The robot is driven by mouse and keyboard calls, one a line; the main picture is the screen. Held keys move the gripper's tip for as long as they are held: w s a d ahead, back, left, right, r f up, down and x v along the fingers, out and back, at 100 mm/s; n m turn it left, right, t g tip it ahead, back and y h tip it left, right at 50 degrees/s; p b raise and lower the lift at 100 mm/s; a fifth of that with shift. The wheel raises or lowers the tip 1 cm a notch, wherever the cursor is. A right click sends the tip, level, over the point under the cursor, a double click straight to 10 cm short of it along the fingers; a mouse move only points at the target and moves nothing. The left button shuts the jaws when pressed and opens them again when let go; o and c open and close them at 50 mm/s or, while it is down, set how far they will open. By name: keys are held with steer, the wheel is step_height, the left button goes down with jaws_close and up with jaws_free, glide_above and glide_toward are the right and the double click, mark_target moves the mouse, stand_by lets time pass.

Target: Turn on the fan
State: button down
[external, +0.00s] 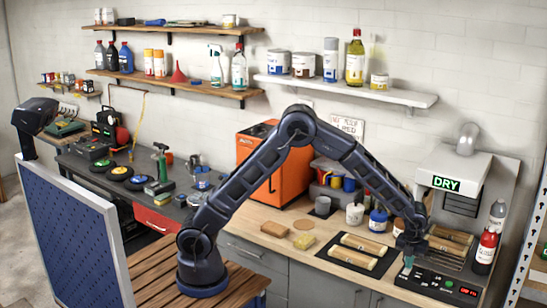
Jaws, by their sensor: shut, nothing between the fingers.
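A grey drying hood with a lit green DRY sign (446,184) is at the right against the wall, with a dark louvred vent (461,204) below it. I cannot tell which part is the fan or whether it runs. A black control panel (438,284) with small buttons, some lit, lies on the bench's front right edge. My gripper (407,266) points down at the left end of this panel, shut and empty. I cannot tell whether its tips touch the panel. The gripper hides part of the panel's left end.
A dark mat with wooden pieces (362,242) lies left of my gripper, with more wooden pieces behind it. Red (486,250) and grey (497,214) bottles stand right of the panel. Jars stand behind the mat. An orange cabinet (262,170) stands further left. A white shelf (345,91) hangs above.

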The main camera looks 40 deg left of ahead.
steer(key=shift+f, duration=0.1)
steer(key=shift+w+a+f, duration=0.1)
steer(key=shift+w, duration=0.05)
steer(key=shift+g, duration=0.3)
steer(key=shift+f, duration=0.1)
steer(key=shift+s, duration=0.9)
steer(key=shift+r, duration=0.35)
step_height(320, 180, up, 14)
steer(key=s, duration=0.2)
steer(key=shift+f, duration=0.2)
